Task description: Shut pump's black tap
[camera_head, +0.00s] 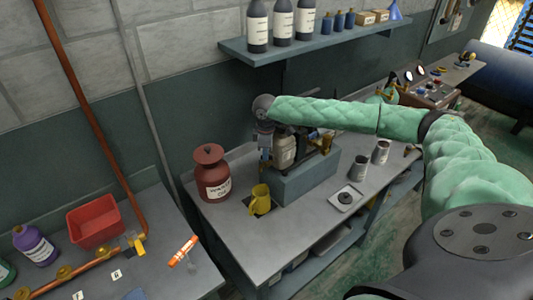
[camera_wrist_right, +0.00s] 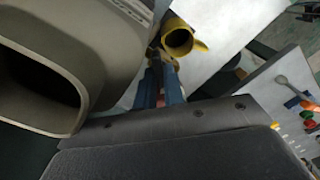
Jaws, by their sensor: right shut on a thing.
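The pump (camera_head: 287,152) stands on a blue-grey block (camera_head: 305,178) on the bench, with a pale body and some brass-coloured fittings. My right gripper (camera_head: 264,150) points down at the pump's left end, beside the pale body. Its blue fingers are close together in the right wrist view (camera_wrist_right: 160,88), shut on a small part at the pump's end that looks like the black tap. The tap itself is mostly hidden by the fingers, so I cannot tell how it is turned. My left gripper is not in view.
A yellow jug (camera_head: 260,198) stands just below my right gripper, and a dark red canister (camera_head: 211,173) stands to its left. A bottle shelf (camera_head: 310,46) hangs above.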

